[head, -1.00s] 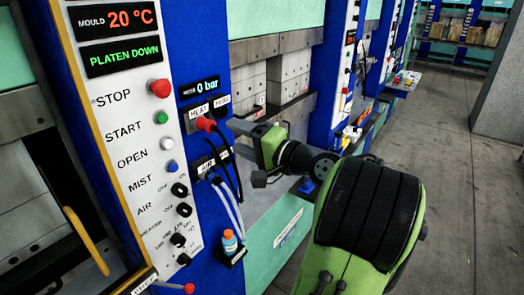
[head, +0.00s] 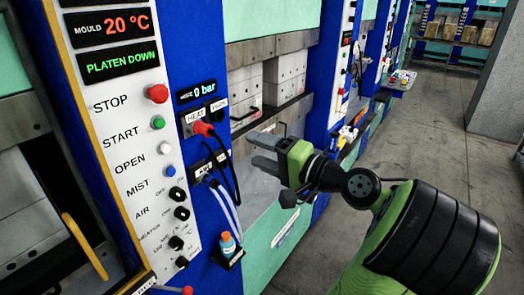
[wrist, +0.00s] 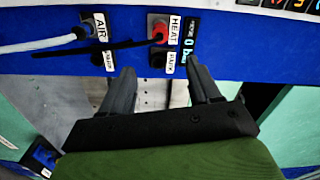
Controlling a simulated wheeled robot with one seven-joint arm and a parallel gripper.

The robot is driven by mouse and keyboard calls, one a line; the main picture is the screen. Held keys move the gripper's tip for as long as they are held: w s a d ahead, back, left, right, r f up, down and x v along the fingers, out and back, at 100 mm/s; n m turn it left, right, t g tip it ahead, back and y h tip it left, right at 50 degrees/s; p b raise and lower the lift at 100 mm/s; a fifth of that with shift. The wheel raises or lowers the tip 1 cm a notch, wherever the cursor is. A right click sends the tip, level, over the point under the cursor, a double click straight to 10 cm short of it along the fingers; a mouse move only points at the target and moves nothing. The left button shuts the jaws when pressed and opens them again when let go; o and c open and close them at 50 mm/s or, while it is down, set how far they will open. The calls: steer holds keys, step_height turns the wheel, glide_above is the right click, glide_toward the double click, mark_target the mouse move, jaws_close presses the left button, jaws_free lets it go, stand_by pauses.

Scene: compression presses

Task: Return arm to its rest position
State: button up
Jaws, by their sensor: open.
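My gripper (head: 258,152) is open and empty in the head view, its two grey fingers pointing left toward the blue press column (head: 197,105). It is clear of the column, to the right of the HEAT socket with its red plug (head: 203,128). In the wrist view, my gripper (wrist: 160,82) shows both fingers spread apart. Nothing is between the fingers.
Black and pale hoses (head: 228,205) hang from the column. A small bottle (head: 227,243) stands on a low bracket. The control panel (head: 130,150) reads "PLATEN DOWN". A small table (head: 402,80) stands farther back. The grey floor (head: 440,145) to the right is open.

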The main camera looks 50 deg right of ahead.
stand_by(0.3)
steer(key=w+a+f+n+g+y, duration=0.1)
steer(key=w+a+f+n+g, duration=0.4)
steer(key=a, duration=0.4)
steer(key=w+a+f+n+g+y, duration=0.1)
steer(key=w+a+f+n+g, duration=0.25)
steer(key=a+f, duration=0.4)
steer(key=s+a+n+g+h, duration=0.1)
steer(key=s+a+n+g, duration=0.1)
steer(key=s+a, duration=0.3)
steer(key=s+a+f+n+g+h, duration=0.1)
steer(key=s+a+n, duration=0.3)
steer(key=s, duration=0.7)
steer(key=shift+a+g+h, duration=0.3)
steer(key=shift+a+g, duration=0.15)
steer(key=shift+f+n, duration=0.1)
steer(key=shift+n, duration=0.15)
